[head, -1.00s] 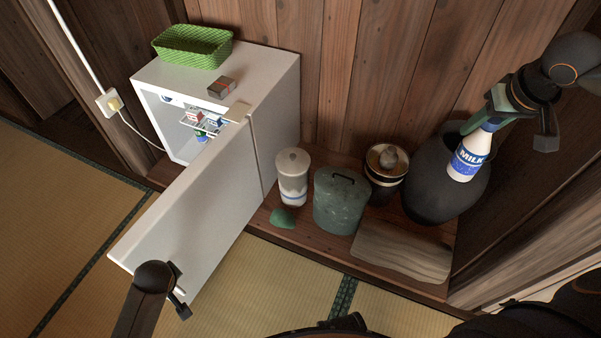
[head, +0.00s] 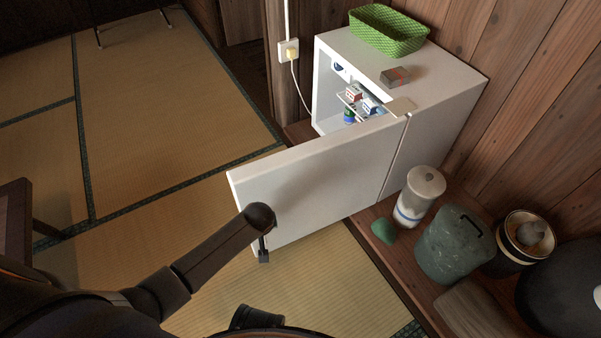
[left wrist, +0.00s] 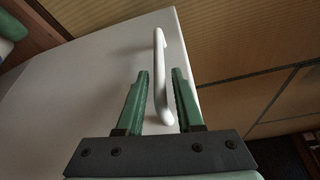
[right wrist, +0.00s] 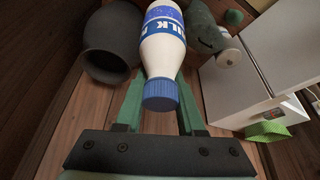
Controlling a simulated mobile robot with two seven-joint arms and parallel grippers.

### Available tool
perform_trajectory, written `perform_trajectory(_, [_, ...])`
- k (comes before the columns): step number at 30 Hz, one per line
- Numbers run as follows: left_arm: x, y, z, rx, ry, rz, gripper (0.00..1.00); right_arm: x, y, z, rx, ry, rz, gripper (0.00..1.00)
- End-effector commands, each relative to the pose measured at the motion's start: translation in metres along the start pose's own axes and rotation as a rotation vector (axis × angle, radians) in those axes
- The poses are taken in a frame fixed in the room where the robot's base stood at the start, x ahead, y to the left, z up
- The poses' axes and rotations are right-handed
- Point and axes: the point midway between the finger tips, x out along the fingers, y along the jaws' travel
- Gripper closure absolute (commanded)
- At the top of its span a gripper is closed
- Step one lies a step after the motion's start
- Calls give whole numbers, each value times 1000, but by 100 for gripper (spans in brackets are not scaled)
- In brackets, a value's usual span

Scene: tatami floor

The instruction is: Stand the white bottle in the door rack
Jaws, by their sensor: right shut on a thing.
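The white bottle (right wrist: 165,45) has a blue cap and a blue MILK label. My right gripper (right wrist: 158,85) is shut on it near the cap, in the right wrist view. This gripper is outside the head view. The small white fridge (head: 440,90) has its door (head: 310,180) swung open, outer face toward me. The door's inner side and its rack are mostly hidden behind it. My left gripper (head: 263,250) is at the door's free end. In the left wrist view its fingers (left wrist: 160,80) are open on either side of the white door handle (left wrist: 160,70), with gaps visible.
Cartons (head: 358,98) show on a rack inside the fridge. A green basket (head: 388,32) and small box (head: 395,76) sit on top. A white canister (head: 418,197), green pot (head: 453,245) and dark jar (head: 528,235) stand right of the door. Tatami at left is largely clear.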

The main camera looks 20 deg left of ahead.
Motion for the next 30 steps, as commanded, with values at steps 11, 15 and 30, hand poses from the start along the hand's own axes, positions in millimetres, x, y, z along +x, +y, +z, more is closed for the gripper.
perform_trajectory(11, [0,0,0,0,0,-1,100,-1,0,-1,0,3,0,100])
perform_trajectory(15, [0,0,0,0,0,-1,100,-1,0,-1,0,3,0,100])
perform_trajectory(30, [0,0,0,0,0,-1,100,-1,0,-1,0,3,0,100])
